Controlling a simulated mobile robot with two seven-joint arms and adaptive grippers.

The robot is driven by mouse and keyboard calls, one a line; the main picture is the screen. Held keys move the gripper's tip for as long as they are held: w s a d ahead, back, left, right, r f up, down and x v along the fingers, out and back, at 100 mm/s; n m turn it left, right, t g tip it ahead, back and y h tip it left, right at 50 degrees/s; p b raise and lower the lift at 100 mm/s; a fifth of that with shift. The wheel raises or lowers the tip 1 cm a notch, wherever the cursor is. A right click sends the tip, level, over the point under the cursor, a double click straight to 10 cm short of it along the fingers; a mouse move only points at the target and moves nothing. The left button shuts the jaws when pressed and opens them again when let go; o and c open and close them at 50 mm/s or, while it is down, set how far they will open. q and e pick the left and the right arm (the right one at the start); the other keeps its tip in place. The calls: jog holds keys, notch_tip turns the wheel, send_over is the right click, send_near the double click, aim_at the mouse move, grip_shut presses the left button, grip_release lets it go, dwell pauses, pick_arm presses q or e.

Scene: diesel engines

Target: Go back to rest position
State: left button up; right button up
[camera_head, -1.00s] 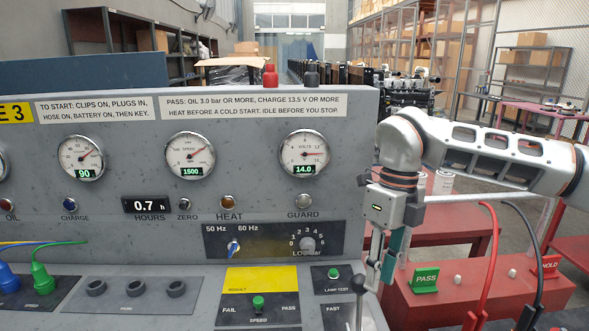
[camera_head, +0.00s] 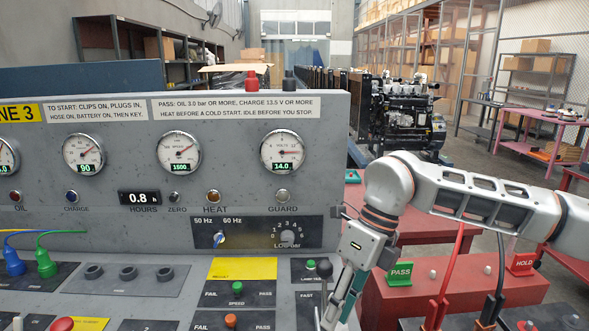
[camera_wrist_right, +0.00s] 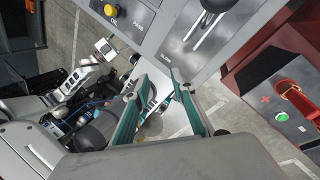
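My right gripper (camera_head: 338,305) hangs by the right edge of the grey test console (camera_head: 335,120), its tips at the bottom edge of the head view. In the right wrist view its two teal fingers (camera_wrist_right: 160,82) stand apart with nothing seen between them, so it is open. They are over the front of the console and the floor. My left gripper does not show in the head view. A white arm part of mine (camera_wrist_right: 104,48) shows at left in the right wrist view, too small to tell any finger state.
A red bench (camera_head: 450,292) with a green PASS sign (camera_head: 399,274), a red HOLD sign (camera_head: 521,263) and red and black clip leads stands right of the console. An engine (camera_head: 403,115) stands behind. The console face has gauges, plugs and knobs close to my right arm.

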jog(key=s+a+r+n+g+y, duration=0.1)
jog(key=s+a+r+y, duration=0.15)
jog(key=a, duration=0.35)
jog(key=s+a+r+g+y, duration=0.1)
jog(key=s+a+y, duration=0.3)
jog(key=a, duration=0.2)
jog(key=s+a+r+n+g+y, duration=0.1)
jog(key=s+a+y, duration=0.2)
jog(key=a, duration=0.4)
jog(key=w+r+m+t+y, duration=0.3)
jog(key=r+m+t+y, duration=0.5)
jog(key=r, duration=0.4)
jog(key=w+d+f+m+t+h, duration=0.3)
jog(key=w+d+m+t+h, duration=0.65)
jog(key=d+m+t, duration=0.65)
jog(key=w+d+f+m+h, duration=0.3)
jog(key=d+f+m+h, duration=0.85)
jog(key=d+f, duration=0.3)
jog(key=s+d+f+m+g+h, duration=0.25)
jog(key=s+d+f+g, duration=0.35)
jog(key=s+d+f, duration=0.4)
jog(key=s+d+f+m+g+h, duration=0.25)
jog(key=s+d+f+g, duration=0.35)
jog(key=s+f, duration=0.55)
jog(key=w+a+f+m+t+y, duration=0.2)
jog(key=a+f+t+y, duration=0.2)
jog(key=a+f, duration=1)
jog(key=a+y, duration=0.1)
jog(key=y, duration=0.2)
jog(key=shift+f, duration=0.25)
